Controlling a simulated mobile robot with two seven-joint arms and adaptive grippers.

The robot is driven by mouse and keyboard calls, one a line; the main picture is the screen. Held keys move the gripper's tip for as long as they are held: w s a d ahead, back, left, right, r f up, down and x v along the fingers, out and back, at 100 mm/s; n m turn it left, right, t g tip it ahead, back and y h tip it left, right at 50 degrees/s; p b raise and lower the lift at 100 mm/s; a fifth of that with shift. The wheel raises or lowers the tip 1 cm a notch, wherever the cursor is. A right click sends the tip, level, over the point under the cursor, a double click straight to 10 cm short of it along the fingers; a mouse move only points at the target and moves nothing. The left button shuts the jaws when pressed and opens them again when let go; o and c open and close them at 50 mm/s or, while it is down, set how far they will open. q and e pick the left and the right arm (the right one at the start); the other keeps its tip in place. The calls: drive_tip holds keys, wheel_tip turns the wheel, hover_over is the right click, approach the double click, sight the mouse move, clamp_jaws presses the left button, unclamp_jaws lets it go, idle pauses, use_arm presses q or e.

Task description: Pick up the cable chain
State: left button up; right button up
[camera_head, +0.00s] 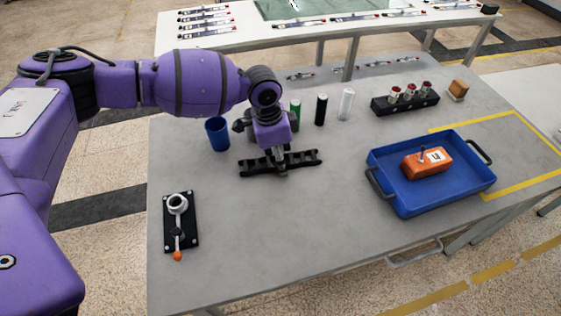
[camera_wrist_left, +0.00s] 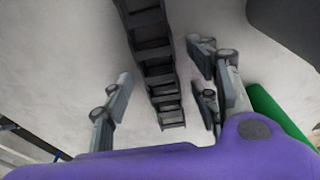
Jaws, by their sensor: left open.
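The cable chain (camera_head: 303,160) is a black, ladder-like strip lying on the grey table in the head view. My left gripper (camera_head: 277,170) points down over its middle. In the left wrist view the chain (camera_wrist_left: 156,72) runs between the spread fingers of my left gripper (camera_wrist_left: 162,98), with a gap on either side. The gripper is open, and the fingers do not appear to press on the chain. Part of the chain's middle is hidden by the gripper in the head view. My right gripper is in neither view.
A blue cup (camera_head: 216,134) stands left of the gripper. Green, black (camera_head: 321,109) and white (camera_head: 346,104) cylinders stand behind. A blue tray (camera_head: 394,204) holding an orange box (camera_head: 427,163) is at right. A lever device (camera_head: 180,225) sits front left. The table's front middle is clear.

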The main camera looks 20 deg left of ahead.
use_arm(q)
drive_tip(key=c, duration=1.3)
